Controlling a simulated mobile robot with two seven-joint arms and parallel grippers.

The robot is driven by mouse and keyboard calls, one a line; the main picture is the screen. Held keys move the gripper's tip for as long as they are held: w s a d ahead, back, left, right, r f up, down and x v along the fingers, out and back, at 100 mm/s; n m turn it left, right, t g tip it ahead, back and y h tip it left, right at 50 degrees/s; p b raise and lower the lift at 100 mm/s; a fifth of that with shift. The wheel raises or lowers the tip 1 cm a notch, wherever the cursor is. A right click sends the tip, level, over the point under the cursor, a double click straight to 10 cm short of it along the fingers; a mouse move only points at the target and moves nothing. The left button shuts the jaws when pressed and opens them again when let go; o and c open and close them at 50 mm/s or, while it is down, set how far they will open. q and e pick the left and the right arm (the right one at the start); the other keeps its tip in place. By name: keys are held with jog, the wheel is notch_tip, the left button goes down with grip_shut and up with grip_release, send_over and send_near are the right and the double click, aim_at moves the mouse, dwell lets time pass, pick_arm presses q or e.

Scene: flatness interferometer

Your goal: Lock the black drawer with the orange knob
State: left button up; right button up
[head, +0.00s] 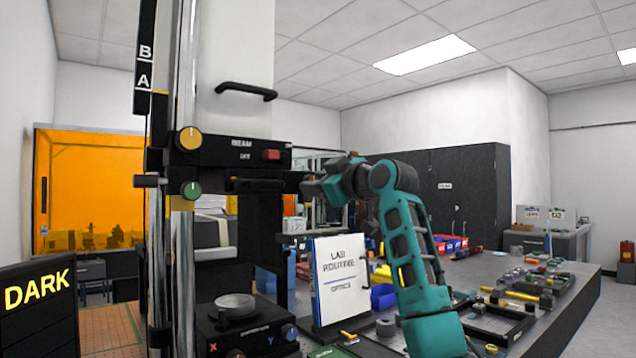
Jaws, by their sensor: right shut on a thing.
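The orange knob (188,138) is on the left of the tall instrument, level with the black beam housing, its white mark pointing up. What I take for the black drawer (262,185) is a dark part under that housing, reaching right toward my gripper. My right gripper (308,187) comes in from the right and is shut at the right end of this dark part, apart from the orange knob. The fingertips are small and dark, so the exact grip is hard to see. My left gripper is not in view.
A green knob (191,190) sits below the orange one. A red button (271,155) is on the beam housing (225,150). Tools crowd the bench (575,285) at right. A stage (240,325) is below.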

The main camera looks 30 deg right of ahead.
jog(key=o, duration=1)
jog(key=shift+o, duration=0.2)
jog(key=shift+s, duration=0.15)
jog(key=s+b, duration=0.3)
jog(key=s, duration=0.9)
jog(key=shift+s+d, duration=0.35)
jog(key=shift+d, duration=0.1)
